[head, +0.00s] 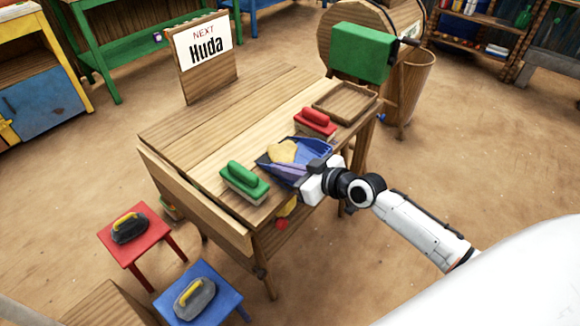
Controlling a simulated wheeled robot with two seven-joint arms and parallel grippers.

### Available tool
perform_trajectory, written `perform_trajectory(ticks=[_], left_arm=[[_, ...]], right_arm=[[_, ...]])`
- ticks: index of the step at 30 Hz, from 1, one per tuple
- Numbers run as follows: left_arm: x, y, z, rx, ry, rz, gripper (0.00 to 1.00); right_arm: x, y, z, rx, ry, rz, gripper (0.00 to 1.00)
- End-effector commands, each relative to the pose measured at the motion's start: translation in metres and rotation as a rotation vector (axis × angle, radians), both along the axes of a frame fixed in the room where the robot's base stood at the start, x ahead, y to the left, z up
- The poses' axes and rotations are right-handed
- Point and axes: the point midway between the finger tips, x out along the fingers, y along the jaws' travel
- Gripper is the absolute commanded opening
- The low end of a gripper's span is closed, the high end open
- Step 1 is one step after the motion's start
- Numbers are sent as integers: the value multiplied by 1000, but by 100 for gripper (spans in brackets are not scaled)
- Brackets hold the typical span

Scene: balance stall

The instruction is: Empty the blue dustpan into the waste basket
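The blue dustpan (317,149) lies on the wooden table near its front right edge, with a tan heap (283,152) in its pan. My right gripper (309,172) is at the dustpan's near side, close against it. The gripper's body hides the dustpan's handle and the fingertips, so I cannot tell whether it is closed on it. The likely waste basket, a tall brown tapered bin (417,85), stands on the floor beyond the table's right end. My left gripper is not in view.
A green brush (244,180) and a red brush (316,122) flank the dustpan. An empty wooden tray (345,101) sits at the table's right end. A "Huda" sign (205,55) stands at the back. Red and blue stools stand front left.

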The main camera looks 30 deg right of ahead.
Motion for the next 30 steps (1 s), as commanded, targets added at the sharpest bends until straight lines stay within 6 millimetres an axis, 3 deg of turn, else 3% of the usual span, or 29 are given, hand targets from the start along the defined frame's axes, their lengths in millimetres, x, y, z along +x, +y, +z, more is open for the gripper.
perform_trajectory(ticks=[6,13,18,30], left_arm=[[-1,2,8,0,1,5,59],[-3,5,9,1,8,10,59],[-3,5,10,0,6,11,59],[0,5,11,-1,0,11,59]], right_arm=[[1,0,46,-2,-11,1,0],[1,0,85,-2,-9,1,0],[1,0,96,-1,-6,-1,0],[1,0,97,-1,-5,0,0]])
